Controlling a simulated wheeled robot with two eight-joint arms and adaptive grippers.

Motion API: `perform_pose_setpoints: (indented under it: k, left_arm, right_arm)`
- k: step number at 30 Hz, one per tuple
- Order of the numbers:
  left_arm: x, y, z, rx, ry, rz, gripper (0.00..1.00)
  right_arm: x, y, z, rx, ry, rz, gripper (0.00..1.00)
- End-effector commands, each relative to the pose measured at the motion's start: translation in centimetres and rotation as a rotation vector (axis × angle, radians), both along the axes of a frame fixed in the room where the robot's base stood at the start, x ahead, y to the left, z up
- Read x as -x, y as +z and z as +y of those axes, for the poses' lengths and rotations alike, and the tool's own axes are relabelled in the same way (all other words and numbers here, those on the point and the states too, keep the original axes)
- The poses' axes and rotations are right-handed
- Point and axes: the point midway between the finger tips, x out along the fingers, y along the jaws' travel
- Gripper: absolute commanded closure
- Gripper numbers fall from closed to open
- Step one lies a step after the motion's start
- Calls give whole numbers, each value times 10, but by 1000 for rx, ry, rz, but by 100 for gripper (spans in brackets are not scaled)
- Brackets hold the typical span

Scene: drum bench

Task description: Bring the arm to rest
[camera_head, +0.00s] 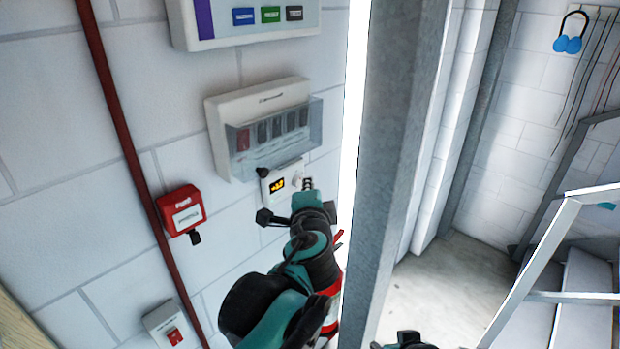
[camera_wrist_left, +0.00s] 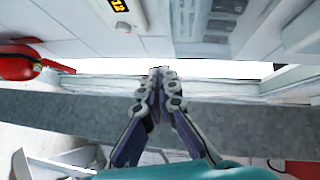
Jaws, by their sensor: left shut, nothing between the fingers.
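My left arm reaches up from the bottom of the head view toward the wall. Whether the gripper touches the panel cannot be told. A small dark part of mine shows at the bottom edge of the head view; my right gripper cannot be made out.
A breaker box with a clear cover (camera_head: 272,135) hangs above the display. A red fire call box (camera_head: 183,210) and a red pipe (camera_head: 118,120) are to the left. A grey steel post (camera_head: 392,150) stands close on the right. A metal stair rail (camera_head: 545,235) is farther right.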

Motion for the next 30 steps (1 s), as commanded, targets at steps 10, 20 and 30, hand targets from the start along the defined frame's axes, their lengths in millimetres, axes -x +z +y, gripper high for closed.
perform_pose_setpoints:
  k: [10,20,30]
  left_arm:
    - [57,0,-1,2,-3,0,100]
    - [73,-54,45,102,101,85,100]
    - [145,-279,180,642,518,426,100]
  right_arm:
    - [0,3,0,0,0,0,60]
    - [0,-22,0,0,0,0,60]
    - [0,-115,0,0,0,0,60]
